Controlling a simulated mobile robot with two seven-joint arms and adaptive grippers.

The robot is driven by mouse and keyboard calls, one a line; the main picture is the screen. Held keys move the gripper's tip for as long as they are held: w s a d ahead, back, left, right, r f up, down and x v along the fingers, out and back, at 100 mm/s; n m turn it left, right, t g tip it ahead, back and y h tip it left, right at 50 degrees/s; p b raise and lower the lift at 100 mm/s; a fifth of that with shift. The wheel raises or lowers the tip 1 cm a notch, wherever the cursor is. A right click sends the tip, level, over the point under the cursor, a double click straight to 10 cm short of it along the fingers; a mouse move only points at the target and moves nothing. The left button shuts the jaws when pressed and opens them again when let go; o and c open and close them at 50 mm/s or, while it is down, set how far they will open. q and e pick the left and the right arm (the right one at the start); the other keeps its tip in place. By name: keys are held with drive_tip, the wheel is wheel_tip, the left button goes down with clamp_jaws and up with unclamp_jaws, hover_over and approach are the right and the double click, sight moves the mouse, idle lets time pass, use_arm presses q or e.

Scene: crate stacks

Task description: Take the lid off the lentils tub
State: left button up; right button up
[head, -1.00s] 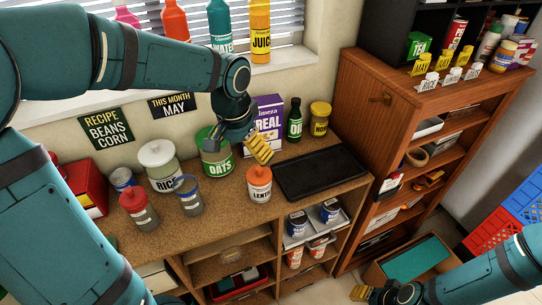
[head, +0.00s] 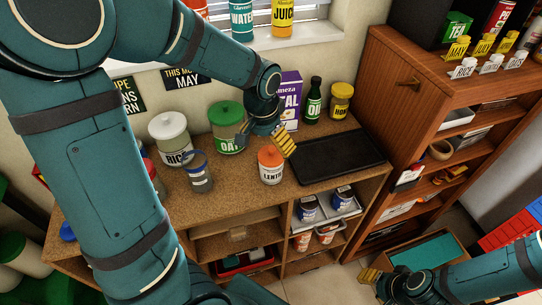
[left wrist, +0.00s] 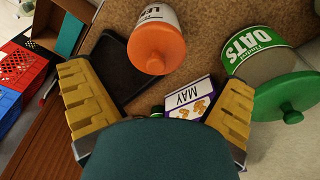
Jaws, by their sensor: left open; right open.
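The lentils tub (head: 271,173) is a small white tub with an orange knobbed lid (head: 270,156), upright on the wooden counter. Its lid is on. My left gripper (head: 263,142) is open and empty, just behind and above the tub. My right gripper (head: 378,281) is open and low at the right, by the floor box, far from the tub.
The green-lidded oats tub (head: 228,140) stands close left of the tub, with a blue-rimmed jar (head: 197,172) and the rice tub (head: 172,153) further left. A black tray (head: 335,158) lies to the right. A purple cereal box (head: 289,95) stands behind.

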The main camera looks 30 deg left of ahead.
sight(271, 148)
use_arm(q)
drive_tip(key=f, duration=0.3)
drive_tip(key=w+f+b, duration=0.1)
drive_tip(key=shift+d+f, duration=0.25)
drive_tip(key=shift+f, duration=0.1)
drive_tip(key=c, duration=0.9)
drive_tip(key=shift+o, duration=0.2)
